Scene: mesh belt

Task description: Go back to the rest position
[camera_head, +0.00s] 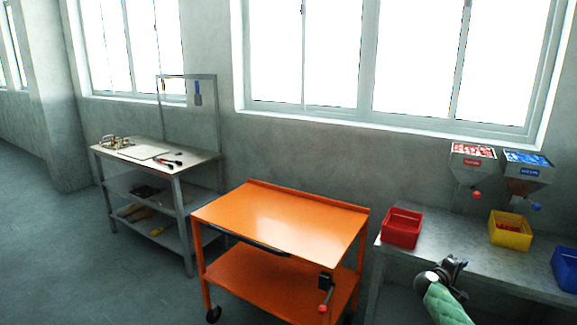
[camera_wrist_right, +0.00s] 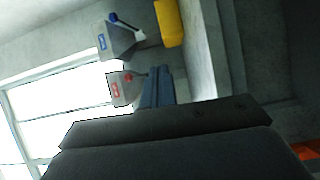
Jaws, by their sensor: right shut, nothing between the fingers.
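My right gripper (camera_head: 455,266) shows at the lower right of the head view, at the end of a green arm, in front of the grey bench. Its fingers are shut with nothing between them. In the right wrist view the dark gripper body fills the lower part, and its closed fingers (camera_wrist_right: 157,88) point up toward the dispensers. My left gripper is not in view.
An orange cart (camera_head: 285,220) stands in the middle. The grey bench (camera_head: 450,247) at right carries a red bin (camera_head: 402,228), a yellow bin (camera_head: 510,230) and a blue bin (camera_head: 566,268). Two dispensers (camera_head: 473,160) hang above. A workbench (camera_head: 190,163) stands at left.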

